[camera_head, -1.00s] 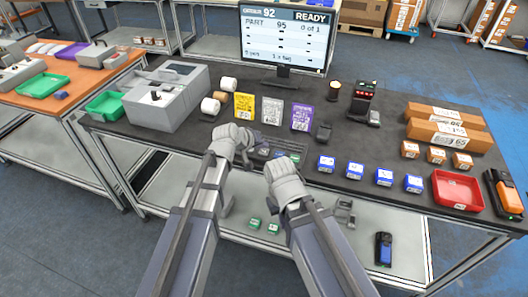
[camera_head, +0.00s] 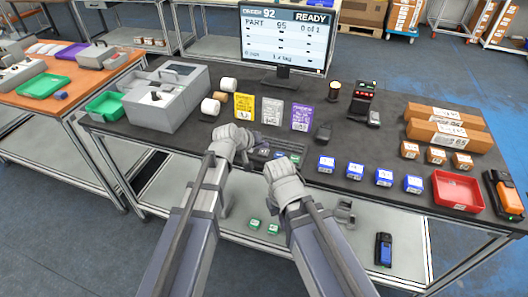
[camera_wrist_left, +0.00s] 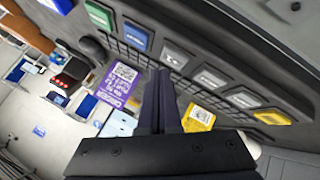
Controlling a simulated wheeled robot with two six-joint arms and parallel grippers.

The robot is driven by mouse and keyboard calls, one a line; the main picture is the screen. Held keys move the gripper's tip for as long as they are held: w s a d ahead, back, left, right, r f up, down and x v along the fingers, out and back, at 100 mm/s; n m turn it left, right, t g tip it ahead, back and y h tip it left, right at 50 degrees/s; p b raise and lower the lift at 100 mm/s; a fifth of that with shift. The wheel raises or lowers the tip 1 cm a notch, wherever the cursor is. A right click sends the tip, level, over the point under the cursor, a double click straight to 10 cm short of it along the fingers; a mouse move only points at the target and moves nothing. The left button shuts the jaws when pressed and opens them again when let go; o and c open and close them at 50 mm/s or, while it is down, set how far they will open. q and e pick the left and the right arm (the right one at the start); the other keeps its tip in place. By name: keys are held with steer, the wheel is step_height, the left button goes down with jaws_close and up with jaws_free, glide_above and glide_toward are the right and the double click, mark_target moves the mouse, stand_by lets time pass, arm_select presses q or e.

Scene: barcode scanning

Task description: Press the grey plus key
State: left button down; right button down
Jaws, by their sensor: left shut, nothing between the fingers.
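The keys sit in a row on a dark keypad (camera_head: 262,151) at the front of the table. The labels are too small to read, so I cannot tell which grey key is plus. My left gripper (camera_wrist_left: 165,75) is shut and empty, its tip beside the grey key nearest the blue one; contact cannot be told. It also shows over the keypad in the head view (camera_head: 246,157). My right gripper (camera_head: 280,163) is near the keypad's right end, its fingers unclear.
Yellow, white and purple cards (camera_head: 301,117) stand behind the keypad. A monitor (camera_head: 285,40) reads READY. Blue boxes (camera_head: 355,170) and a red tray (camera_head: 457,190) lie to the right. A grey machine (camera_head: 160,97) stands at left.

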mark_target(263, 154)
arm_select(q)
steer(key=shift+f, duration=0.1)
stand_by(0.5)
steer(key=shift+f+b, duration=0.3)
steer(key=shift+b, duration=0.15)
steer(key=shift+f+b, duration=0.4)
steer(key=shift+f, duration=0.05)
stand_by(0.5)
steer(key=shift+r, duration=0.15)
steer(key=shift+r+p, duration=0.7)
steer(key=shift+p, duration=0.15)
step_height(263, 154, up, 5)
steer(key=p, duration=0.5)
steer(key=shift+r, duration=0.1)
